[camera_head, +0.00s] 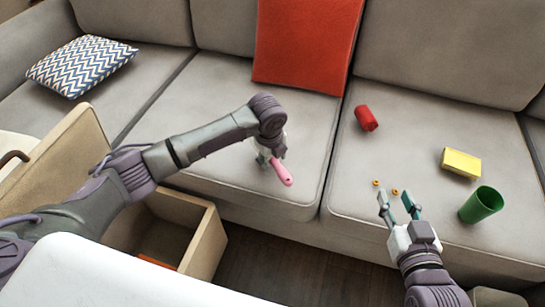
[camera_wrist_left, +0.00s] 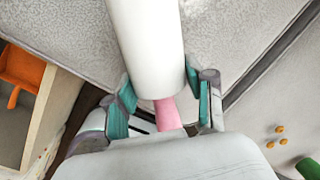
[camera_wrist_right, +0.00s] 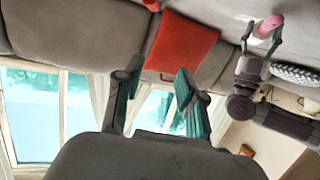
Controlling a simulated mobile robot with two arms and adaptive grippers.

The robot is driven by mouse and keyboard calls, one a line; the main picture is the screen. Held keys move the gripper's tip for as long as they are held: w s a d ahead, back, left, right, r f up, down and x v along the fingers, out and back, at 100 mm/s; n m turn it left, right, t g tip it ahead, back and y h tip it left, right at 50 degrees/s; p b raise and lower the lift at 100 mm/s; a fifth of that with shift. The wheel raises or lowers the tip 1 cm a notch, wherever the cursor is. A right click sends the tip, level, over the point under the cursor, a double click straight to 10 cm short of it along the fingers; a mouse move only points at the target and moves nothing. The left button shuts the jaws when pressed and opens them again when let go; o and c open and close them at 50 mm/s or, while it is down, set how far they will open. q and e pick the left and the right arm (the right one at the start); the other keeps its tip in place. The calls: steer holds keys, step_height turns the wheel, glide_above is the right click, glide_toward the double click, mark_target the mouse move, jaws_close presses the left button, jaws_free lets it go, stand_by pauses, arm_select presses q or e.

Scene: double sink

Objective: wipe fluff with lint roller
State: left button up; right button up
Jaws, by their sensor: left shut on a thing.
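The lint roller has a pink handle (camera_head: 282,173) and a white roller (camera_wrist_left: 147,45). My left gripper (camera_head: 270,158) is shut on it, over the middle sofa cushion. In the left wrist view the roller stands out between the fingers, with part of the pink handle (camera_wrist_left: 168,114) below it. Small orange-brown bits (camera_head: 385,188), possibly the fluff, lie on the right cushion near its front; they also show in the left wrist view (camera_wrist_left: 276,136). My right gripper (camera_head: 398,201) is open and empty, just in front of these bits in the head view.
On the right cushion (camera_head: 420,130) are a red can-like object (camera_head: 366,118), a yellow block (camera_head: 461,163) and a green cup (camera_head: 481,205). A red cushion (camera_head: 305,45) leans on the backrest. A zigzag pillow (camera_head: 82,65) lies left. An open wooden drawer (camera_head: 207,245) stands before the sofa.

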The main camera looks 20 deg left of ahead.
arm_select(q)
steer(key=shift+f, duration=0.4)
arm_select(e)
steer(key=shift+r, duration=0.25)
arm_select(q)
steer(key=shift+f, duration=0.5)
arm_select(e)
steer(key=shift+w+a+r+t, duration=0.2)
steer(key=shift+r+t, duration=0.25)
steer(key=shift+t, duration=0.05)
steer(key=shift+r, duration=0.1)
